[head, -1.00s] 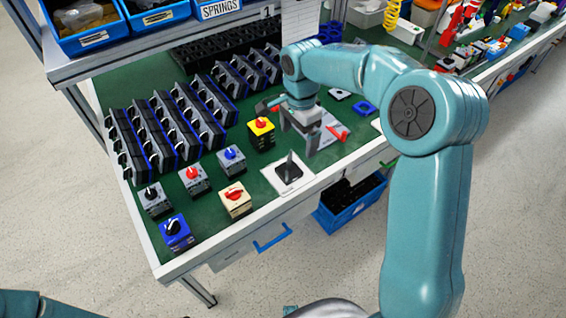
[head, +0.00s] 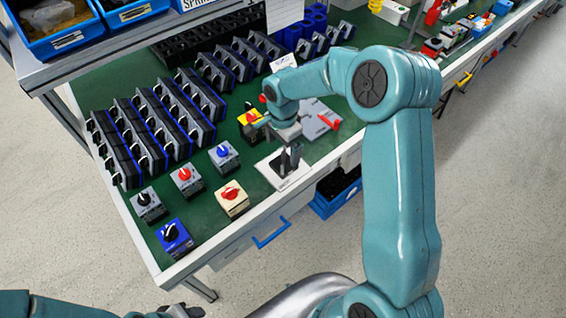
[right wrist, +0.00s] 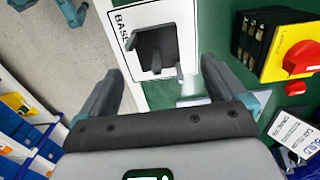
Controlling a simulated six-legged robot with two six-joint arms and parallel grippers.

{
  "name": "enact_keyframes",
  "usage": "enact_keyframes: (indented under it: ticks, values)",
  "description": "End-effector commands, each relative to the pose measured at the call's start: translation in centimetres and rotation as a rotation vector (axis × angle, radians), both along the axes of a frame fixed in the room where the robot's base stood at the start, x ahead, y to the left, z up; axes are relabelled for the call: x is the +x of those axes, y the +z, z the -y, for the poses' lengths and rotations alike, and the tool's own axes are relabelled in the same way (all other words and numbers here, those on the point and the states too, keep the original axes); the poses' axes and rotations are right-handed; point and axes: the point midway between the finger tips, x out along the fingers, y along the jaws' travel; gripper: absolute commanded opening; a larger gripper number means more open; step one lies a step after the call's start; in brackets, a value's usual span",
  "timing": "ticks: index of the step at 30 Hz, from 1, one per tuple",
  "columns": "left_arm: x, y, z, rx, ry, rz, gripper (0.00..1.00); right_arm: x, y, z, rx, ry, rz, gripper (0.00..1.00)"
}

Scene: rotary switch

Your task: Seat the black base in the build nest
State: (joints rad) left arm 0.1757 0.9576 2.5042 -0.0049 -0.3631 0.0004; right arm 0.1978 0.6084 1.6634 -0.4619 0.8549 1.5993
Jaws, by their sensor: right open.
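The black base (head: 284,164) sits on a white card on the bench near its front edge. In the right wrist view the base (right wrist: 155,48) shows as a dark block with an upright part, on the card marked BASE (right wrist: 124,22). My right gripper (head: 290,150) is above the base, partly covering it in the head view; its two fingers (right wrist: 161,70) are apart with nothing between them. A grey plate with a red handle (head: 318,120), possibly the build nest, lies just behind and to the right, partly hidden by my right arm. My left gripper (head: 182,311) barely shows at the bottom edge.
Several switches stand left of the card: a cream one (head: 232,200), a blue-topped one (head: 224,157) and a yellow one (head: 252,124), which is close to my right gripper (right wrist: 300,50). Racks of dark switch parts (head: 155,125) fill the bench behind. A blue crate (head: 335,198) is below.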

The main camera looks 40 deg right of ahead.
Motion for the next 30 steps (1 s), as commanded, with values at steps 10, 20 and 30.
enact_keyframes:
  ticks: [10,20,30]
  values:
    - [0.0,1.4,0.0,0.0,0.0,0.0,0.43,-0.3,-4.0,0.0,0.002,0.001,-0.004,0.98]
    - [0.0,1.5,0.0,0.0,0.0,-0.001,0.43,0.0,-5.9,0.1,0.0,0.001,0.002,0.98]
    - [0.0,1.5,0.0,0.0,0.0,-0.001,0.43,0.0,-5.8,0.1,0.0,0.001,0.002,0.35]
